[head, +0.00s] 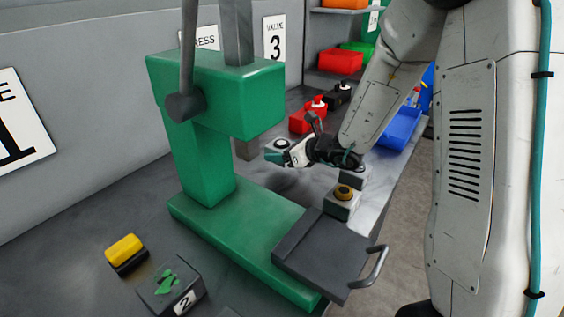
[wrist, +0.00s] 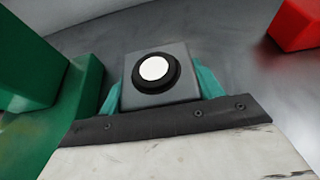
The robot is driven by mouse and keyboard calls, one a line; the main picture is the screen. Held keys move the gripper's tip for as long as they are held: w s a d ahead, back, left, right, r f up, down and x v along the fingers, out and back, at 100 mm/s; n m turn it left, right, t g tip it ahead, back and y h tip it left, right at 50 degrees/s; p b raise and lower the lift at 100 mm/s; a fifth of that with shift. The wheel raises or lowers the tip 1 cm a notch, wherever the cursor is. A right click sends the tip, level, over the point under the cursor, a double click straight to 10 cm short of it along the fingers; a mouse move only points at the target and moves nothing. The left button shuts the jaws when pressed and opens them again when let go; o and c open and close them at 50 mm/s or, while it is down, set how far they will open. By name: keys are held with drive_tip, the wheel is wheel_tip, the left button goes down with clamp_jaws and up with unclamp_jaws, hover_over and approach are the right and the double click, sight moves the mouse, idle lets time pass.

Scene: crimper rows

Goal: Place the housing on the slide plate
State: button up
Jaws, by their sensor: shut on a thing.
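My gripper (head: 279,153) is to the right of the green press's column in the head view, above the grey bench. In the wrist view its teal fingers are shut on a grey block, the housing (wrist: 127,97), which has a black ring and a white disc on its upper face. In the head view the fingers mostly hide the housing. The slide plate (head: 322,254) is a dark flat plate with a grey bar handle, at the front of the press base. Its top looks bare. My gripper and the housing are apart from it, farther back.
The green press (head: 205,140) stands close left of my gripper. A grey box with a yellow-brown button (head: 343,194) stands just behind the slide plate. A red bin (head: 302,121) and a blue bin (head: 400,128) are farther back. A yellow-topped block (head: 124,248) lies front left.

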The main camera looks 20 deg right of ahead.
sight(282, 170)
drive_tip(key=shift+f, duration=2)
drive_tip(key=o, duration=1.5)
